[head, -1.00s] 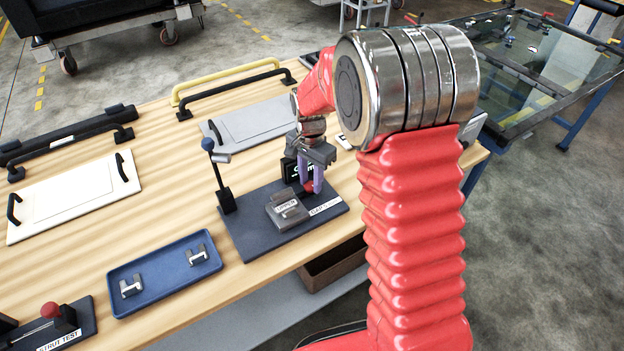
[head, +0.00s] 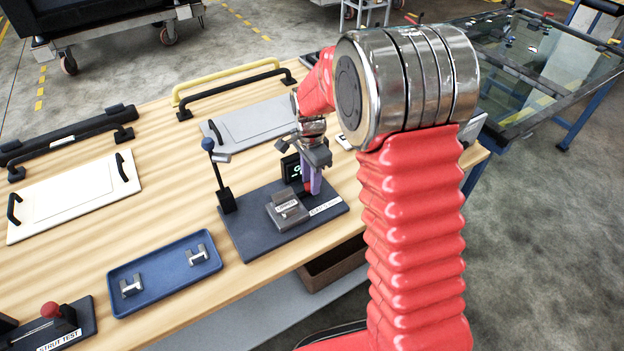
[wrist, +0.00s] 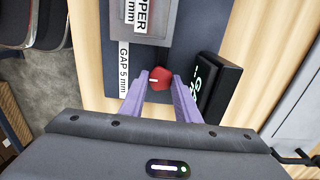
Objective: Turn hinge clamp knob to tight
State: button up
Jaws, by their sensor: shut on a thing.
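The red clamp knob (wrist: 159,79) with a white mark sits on the dark fixture base (head: 248,237). In the wrist view it lies between the tips of my gripper's purple fingers (wrist: 160,86). My gripper (head: 312,186) points down at the right part of the fixture and is shut on the knob. A grey block labelled for the upper hinge (head: 287,211) sits on the base beside the knob.
A blue tray (head: 150,305) with two metal brackets lies to the left. A thin post with a blue ball (head: 208,145) rises from the fixture's left side. Panels and handles (head: 72,196) cover the back of the wooden bench. A strut test fixture (head: 62,330) stands front left.

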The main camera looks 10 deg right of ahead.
jog(key=o, duration=0.7)
jog(key=shift+w+r, duration=0.15)
jog(key=shift+w, duration=0.1)
jog(key=shift+c, duration=0.2)
jog(key=o, duration=0.4)
jog(key=shift+s, duration=0.15)
notch_tip(320, 180, up, 14)
jog(key=shift+f, duration=0.25)
